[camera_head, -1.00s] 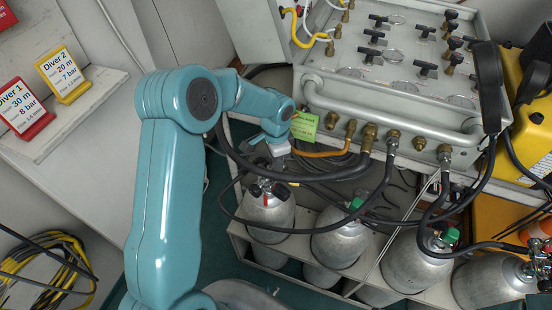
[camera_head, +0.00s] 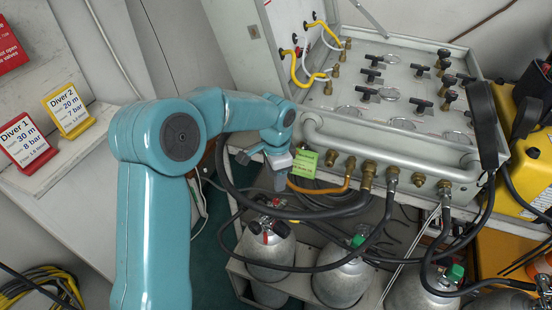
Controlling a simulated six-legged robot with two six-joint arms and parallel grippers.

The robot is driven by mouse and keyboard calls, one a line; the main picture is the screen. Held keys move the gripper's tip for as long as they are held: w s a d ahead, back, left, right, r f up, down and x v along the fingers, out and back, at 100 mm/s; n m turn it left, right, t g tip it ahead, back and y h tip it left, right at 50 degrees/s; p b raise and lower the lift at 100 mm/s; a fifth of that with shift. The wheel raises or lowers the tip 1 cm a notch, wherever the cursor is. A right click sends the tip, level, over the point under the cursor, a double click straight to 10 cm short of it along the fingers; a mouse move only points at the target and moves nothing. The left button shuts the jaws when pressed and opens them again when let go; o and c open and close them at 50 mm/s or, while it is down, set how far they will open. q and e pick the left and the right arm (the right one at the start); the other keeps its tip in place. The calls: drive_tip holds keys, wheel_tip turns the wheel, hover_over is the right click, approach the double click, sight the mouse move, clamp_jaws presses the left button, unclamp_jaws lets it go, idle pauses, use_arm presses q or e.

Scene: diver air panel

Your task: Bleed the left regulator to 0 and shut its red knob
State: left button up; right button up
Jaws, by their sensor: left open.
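The leftmost grey cylinder (camera_head: 268,254) stands in the rack under the panel. Its top valve carries small red and black parts, with a red knob (camera_head: 265,238) at the front. I cannot make out the regulator's gauge reading. My left gripper (camera_head: 264,172) is open and empty, above the red knob and apart from it. It is left of the green tag (camera_head: 304,164) at the panel's front corner. My right gripper is not in view.
The grey panel (camera_head: 400,125) with black knobs overhangs the cylinders. Black hoses (camera_head: 320,212) cross in front of them. More cylinders (camera_head: 342,283) with green knobs stand to the right. Diver cards (camera_head: 68,111) sit on a ledge at left.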

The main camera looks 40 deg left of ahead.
use_arm(q)
wheel_tip(320, 180, up, 7)
idle(0.6)
